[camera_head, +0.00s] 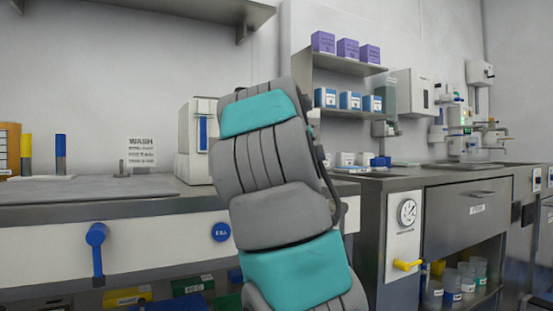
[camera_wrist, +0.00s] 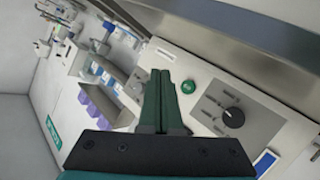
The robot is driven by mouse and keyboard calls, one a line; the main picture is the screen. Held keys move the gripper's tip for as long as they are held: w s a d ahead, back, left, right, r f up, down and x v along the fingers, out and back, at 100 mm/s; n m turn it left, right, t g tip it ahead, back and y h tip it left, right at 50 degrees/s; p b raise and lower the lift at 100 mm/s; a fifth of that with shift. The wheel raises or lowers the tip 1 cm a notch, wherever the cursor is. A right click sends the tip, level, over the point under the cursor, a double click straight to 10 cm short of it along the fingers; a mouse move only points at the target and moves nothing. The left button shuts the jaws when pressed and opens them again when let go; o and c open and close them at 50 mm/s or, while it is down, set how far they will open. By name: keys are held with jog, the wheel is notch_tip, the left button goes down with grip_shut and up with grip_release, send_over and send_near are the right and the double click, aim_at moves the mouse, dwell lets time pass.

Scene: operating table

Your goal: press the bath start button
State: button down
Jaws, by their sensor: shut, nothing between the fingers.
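In the wrist view a light grey control panel (camera_wrist: 262,122) carries a round green button (camera_wrist: 188,87) with a pale rim and a black dial knob (camera_wrist: 233,117) to its lower right. I cannot read the panel's lettering, so I cannot confirm which control is the bath start button. My gripper (camera_wrist: 161,73) is shut and empty, its dark green fingers pointing over the panel just left of the green button. The fingers appear apart from the button; the gap in depth is unclear. In the head view my grey and teal arm hides the gripper and this panel.
A metal counter (camera_head: 100,213) runs along the left, with a white box-shaped unit (camera_head: 197,165) behind my arm. Shelves with purple boxes (camera_head: 347,48) hang on the back wall. A right-hand cabinet (camera_head: 465,215) has a gauge (camera_head: 407,212) and yellow handle (camera_head: 406,265).

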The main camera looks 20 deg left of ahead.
jog(key=w+a+p, duration=0.1)
jog(key=a+p, duration=0.1)
jog(key=w+a+p, duration=0.4)
jog(key=shift+r+p, duration=0.25)
jog(key=shift+p, duration=0.15)
jog(key=shift+w+a+f, duration=0.25)
jog(key=shift+w+a, duration=0.1)
jog(key=shift+w+a+p, duration=0.1)
jog(key=shift+p, duration=0.25)
dwell(1.5)
jog(key=shift+w+a, duration=0.15)
jog(key=shift+a, duration=0.05)
